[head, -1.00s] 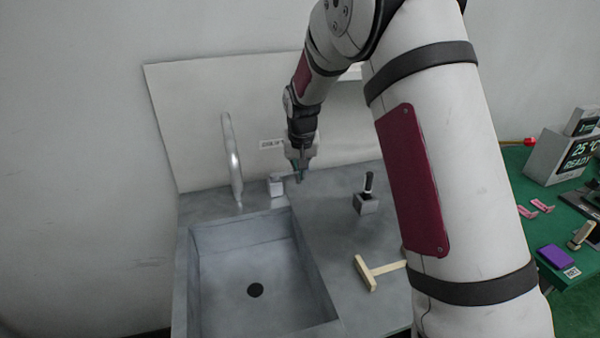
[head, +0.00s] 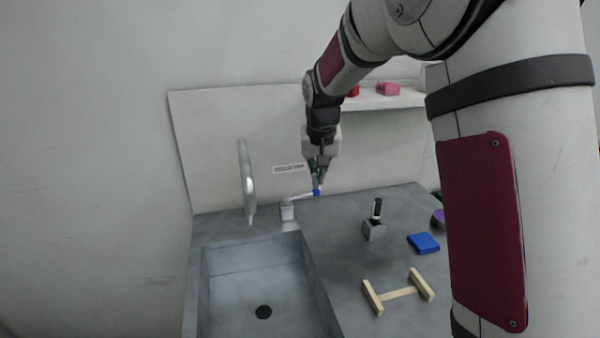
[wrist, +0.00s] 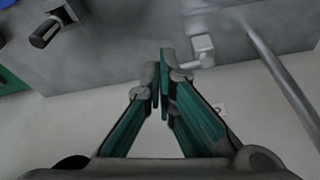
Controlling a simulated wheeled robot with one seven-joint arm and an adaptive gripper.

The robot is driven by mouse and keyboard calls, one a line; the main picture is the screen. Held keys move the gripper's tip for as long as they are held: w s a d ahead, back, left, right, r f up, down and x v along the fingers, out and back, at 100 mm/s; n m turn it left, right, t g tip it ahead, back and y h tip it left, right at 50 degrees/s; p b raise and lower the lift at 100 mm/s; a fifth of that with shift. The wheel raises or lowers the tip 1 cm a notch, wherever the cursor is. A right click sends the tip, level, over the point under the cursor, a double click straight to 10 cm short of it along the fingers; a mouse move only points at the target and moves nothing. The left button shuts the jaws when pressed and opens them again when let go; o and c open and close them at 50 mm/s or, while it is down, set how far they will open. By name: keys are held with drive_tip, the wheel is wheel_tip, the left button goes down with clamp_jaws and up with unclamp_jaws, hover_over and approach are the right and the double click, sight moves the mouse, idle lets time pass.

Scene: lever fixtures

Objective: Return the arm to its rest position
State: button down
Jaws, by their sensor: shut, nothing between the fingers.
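My gripper (head: 318,186) is in front of the back panel, over the rear of the counter, pointing down. Its two green-lined fingers are closed together with nothing between them, as the wrist view (wrist: 162,78) shows. In the wrist view the lever's pale base (wrist: 203,46) is beyond the fingers, slightly right. My arm hides the right side.
The sink basin (head: 262,285) and curved spout (head: 247,180) are left of the gripper. A grey block with a black handle (head: 374,230), a blue block (head: 423,243) and a wooden H-shaped piece (head: 398,293) lie on the counter. A shelf (head: 385,101) is behind my arm.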

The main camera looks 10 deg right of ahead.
drive_tip(key=s+r+n+p, duration=0.1)
drive_tip(key=s+r, duration=0.5)
drive_tip(key=s, duration=0.4)
drive_tip(key=s+r, duration=0.5)
drive_tip(key=s, duration=0.5)
drive_tip(key=s+a+f+n+t+p, duration=0.1)
drive_tip(key=s+n, duration=0.1)
drive_tip(key=s, duration=1.7)
drive_tip(key=shift+a+f+y, duration=0.25)
drive_tip(key=shift+a+y, duration=0.15)
